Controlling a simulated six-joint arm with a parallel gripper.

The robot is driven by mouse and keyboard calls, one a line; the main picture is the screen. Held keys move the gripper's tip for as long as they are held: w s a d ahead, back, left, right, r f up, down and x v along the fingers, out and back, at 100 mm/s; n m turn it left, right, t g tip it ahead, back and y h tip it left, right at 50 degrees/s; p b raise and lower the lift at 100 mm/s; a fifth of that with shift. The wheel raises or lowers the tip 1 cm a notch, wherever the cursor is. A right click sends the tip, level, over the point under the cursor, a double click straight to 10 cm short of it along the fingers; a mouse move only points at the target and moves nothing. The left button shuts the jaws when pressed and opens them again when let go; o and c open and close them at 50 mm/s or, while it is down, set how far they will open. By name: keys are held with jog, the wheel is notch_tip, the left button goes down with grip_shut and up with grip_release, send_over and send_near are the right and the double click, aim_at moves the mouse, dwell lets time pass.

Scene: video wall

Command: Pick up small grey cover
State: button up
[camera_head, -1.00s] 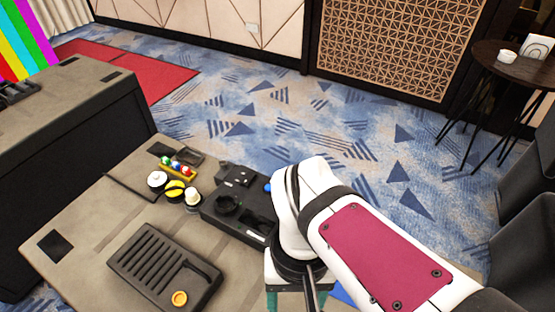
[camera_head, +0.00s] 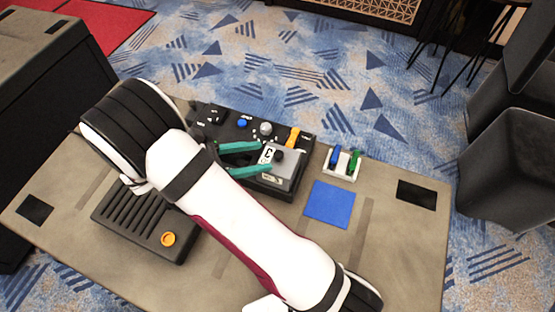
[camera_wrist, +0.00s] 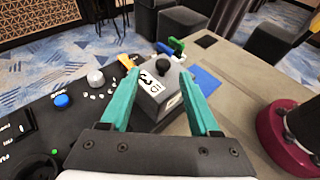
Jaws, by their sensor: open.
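The small grey cover (camera_head: 286,173) is a boxy grey piece with a black knob on top and black markings on its face. It sits at the right end of the black control panel (camera_head: 222,128). My gripper (camera_head: 265,157) is open, and its two teal fingers reach toward the cover from the left. In the wrist view the cover (camera_wrist: 151,100) shows between the fingers of my gripper (camera_wrist: 160,74), with a finger to either side. I cannot tell whether either finger touches it.
The panel carries a blue button (camera_head: 242,123), a grey knob (camera_head: 265,129) and an orange lever (camera_head: 293,137). A white holder (camera_head: 340,173) with blue and green pieces stands to the right, behind a blue square (camera_head: 330,204). A black ribbed box (camera_head: 130,222) lies front left.

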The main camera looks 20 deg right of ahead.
aim_at(275, 155)
jog(key=x, duration=0.6)
jog(key=shift+s+r, duration=0.2)
jog(key=shift+s, duration=0.05)
grip_shut()
